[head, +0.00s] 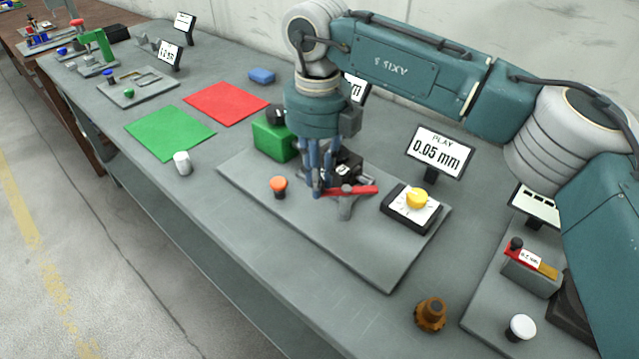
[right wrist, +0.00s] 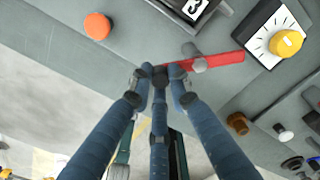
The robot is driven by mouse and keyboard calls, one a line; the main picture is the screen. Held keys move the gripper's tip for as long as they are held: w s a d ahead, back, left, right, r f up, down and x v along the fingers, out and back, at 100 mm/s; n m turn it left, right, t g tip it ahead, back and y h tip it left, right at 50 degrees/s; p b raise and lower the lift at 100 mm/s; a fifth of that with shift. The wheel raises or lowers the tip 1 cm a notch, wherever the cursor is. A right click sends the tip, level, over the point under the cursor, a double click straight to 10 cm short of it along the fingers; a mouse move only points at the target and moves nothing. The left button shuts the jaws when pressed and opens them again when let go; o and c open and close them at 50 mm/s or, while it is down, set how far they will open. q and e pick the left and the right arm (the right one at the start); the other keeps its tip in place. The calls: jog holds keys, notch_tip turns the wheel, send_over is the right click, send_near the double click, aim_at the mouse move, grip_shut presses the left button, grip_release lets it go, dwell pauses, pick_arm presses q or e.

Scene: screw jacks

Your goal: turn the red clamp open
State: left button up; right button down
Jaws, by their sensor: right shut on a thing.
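The red clamp (head: 362,190) is a flat red lever on a grey post (head: 346,208), standing on a grey base plate (head: 390,272). My right gripper (head: 317,187) comes down from above and its blue fingers are shut at the lever's left end. In the right wrist view the fingers (right wrist: 160,82) close around a dark tip at that end, and the red lever (right wrist: 225,61) runs off to the right past the grey post. The fingers partly hide the gripped end. My left gripper is not in view.
An orange knob (head: 279,184) stands left of the fingers, and a yellow knob on a dial box (head: 414,203) stands right of the lever. A green block (head: 272,140) and a black block are behind. A display (head: 438,152) reads 0.05 mm. The plate's front is clear.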

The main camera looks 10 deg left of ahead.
jog(key=shift+w+r+m, duration=0.2)
jog(key=shift+w+m, duration=0.05)
jog(key=shift+m, duration=0.15)
jog(key=c, duration=1.7)
grip_release()
jog(key=shift+o, duration=0.4)
jog(key=shift+a+f, duration=0.1)
notch_tip(320, 180, up, 12)
jog(key=shift+f, duration=0.1)
